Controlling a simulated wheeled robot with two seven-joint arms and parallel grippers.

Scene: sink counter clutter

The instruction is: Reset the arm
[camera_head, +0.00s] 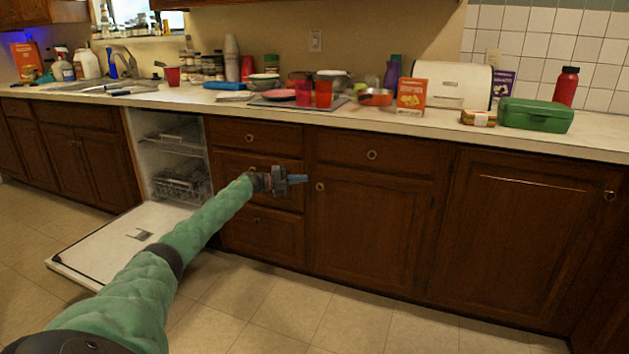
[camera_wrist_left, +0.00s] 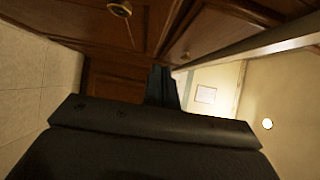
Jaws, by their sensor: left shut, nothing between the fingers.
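My left arm, in a green padded sleeve (camera_head: 205,217), reaches from the lower left of the head view toward the middle. My left gripper (camera_head: 298,179) is at its end, shut and empty, in front of the brown lower cabinets and below the counter edge. In the left wrist view the shut fingers (camera_wrist_left: 161,86) point at dark cabinet fronts, with nothing held. My right gripper is in neither view.
The dishwasher door (camera_head: 115,245) lies open low on the left, near my forearm. The counter (camera_head: 420,121) above carries red cups, an orange box (camera_head: 411,96), a green case (camera_head: 535,115) and a red bottle (camera_head: 565,87). The tiled floor (camera_head: 330,322) in front is clear.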

